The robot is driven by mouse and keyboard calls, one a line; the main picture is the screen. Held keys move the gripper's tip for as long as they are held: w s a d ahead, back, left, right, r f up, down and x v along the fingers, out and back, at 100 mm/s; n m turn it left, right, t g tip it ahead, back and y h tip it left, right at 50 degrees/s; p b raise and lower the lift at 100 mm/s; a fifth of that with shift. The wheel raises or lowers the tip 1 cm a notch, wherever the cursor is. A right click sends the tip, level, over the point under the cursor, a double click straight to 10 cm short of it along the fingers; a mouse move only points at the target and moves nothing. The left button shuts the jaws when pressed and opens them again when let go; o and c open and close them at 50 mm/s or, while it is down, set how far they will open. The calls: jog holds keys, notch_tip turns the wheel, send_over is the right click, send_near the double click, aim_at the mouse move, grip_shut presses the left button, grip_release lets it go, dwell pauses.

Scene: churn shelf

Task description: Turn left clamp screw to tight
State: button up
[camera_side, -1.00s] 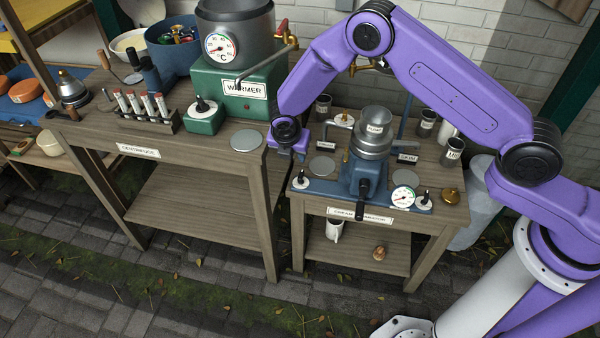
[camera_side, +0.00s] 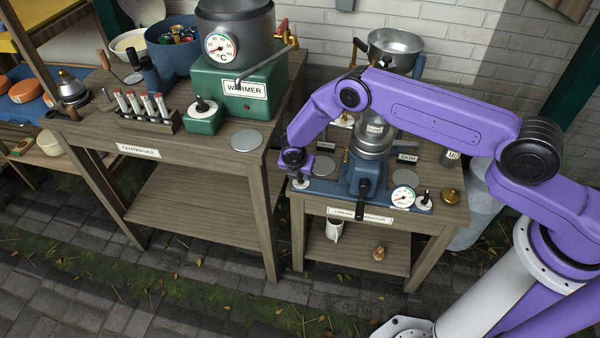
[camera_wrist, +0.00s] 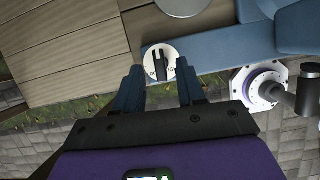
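The left clamp screw is a black grip on a round white dial; in the wrist view the dial (camera_wrist: 160,62) sits on the left end of the separator's blue base (camera_wrist: 212,50). The grip stands roughly upright in that picture; the dial's marks are too small to read. My gripper (camera_wrist: 159,70) is open and empty, with one finger on each side of the dial. In the side view my gripper (camera_side: 298,174) is low over the front left corner of the cream separator (camera_side: 366,170) and hides most of the screw.
A second dark knob (camera_side: 426,197), a gauge (camera_side: 403,197) and a brass piece (camera_side: 451,196) stand at the right of the separator table. The centrifuge table (camera_side: 190,155) is close on the left.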

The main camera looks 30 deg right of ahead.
jog(key=shift+d+f, duration=0.2)
jog(key=shift+f, duration=0.2)
grip_shut()
jog(key=shift+w, duration=0.1)
jog(key=m, duration=0.2)
jog(key=m+g+h, duration=0.1)
jog(key=m, duration=0.1)
jog(key=shift+w+a+m+g, duration=0.15)
jog(key=shift+m+g, duration=0.15)
jog(key=shift+m, duration=0.1)
grip_release()
